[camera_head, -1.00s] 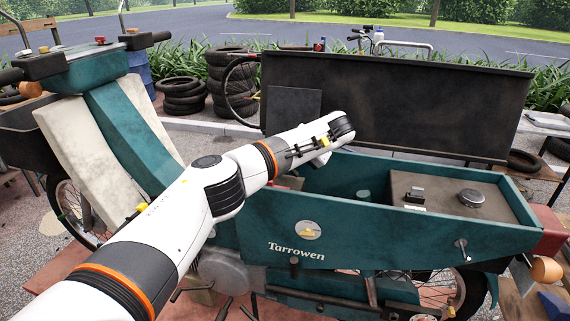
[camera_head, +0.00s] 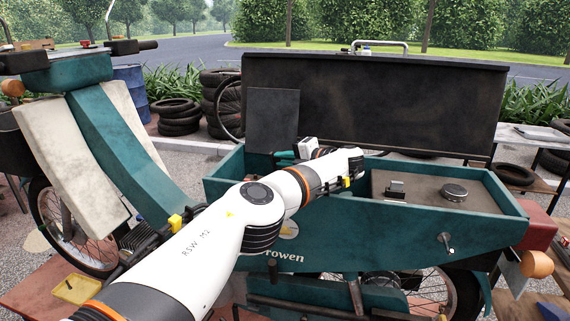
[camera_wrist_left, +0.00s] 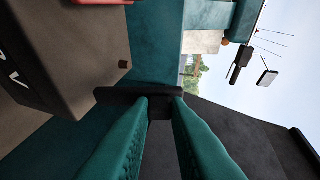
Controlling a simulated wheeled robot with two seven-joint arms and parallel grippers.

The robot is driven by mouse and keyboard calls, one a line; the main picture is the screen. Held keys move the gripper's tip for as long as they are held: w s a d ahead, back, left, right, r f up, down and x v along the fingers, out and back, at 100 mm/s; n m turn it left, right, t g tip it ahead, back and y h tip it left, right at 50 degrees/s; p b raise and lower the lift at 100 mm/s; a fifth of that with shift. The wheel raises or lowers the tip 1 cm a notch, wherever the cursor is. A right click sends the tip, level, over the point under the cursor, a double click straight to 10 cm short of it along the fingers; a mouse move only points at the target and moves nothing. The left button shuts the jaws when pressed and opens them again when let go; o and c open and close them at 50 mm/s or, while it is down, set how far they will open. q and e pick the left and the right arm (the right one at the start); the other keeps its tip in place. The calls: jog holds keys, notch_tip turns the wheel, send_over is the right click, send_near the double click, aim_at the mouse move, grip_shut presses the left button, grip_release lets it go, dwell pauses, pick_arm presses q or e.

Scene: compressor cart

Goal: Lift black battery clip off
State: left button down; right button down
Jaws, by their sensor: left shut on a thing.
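My left gripper (camera_head: 282,157) reaches into the left end of the teal cart box (camera_head: 400,222), its teal fingers pointing left. In the left wrist view its two ribbed fingers (camera_wrist_left: 161,102) are shut on a black piece (camera_wrist_left: 118,94), which appears to be the black battery clip. The clip's lower part is hidden between the fingers. A grey-brown battery (camera_wrist_left: 70,65) with a small dark terminal post (camera_wrist_left: 123,64) lies to the left of the clip there. I cannot tell whether the clip touches the battery. A red part shows at the top edge. My right gripper is not in view.
The box's dark lid (camera_head: 380,100) stands open behind my arm. Teal and cream bodywork (camera_head: 120,140) stands at the left.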

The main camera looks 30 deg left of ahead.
pick_arm(q)
jog(key=shift+r, duration=0.15)
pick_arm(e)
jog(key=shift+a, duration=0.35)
pick_arm(q)
jog(key=c, duration=1.5)
grip_release()
jog(key=shift+o, duration=0.7)
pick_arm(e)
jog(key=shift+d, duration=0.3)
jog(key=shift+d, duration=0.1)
pick_arm(q)
jog(key=shift+d, duration=0.1)
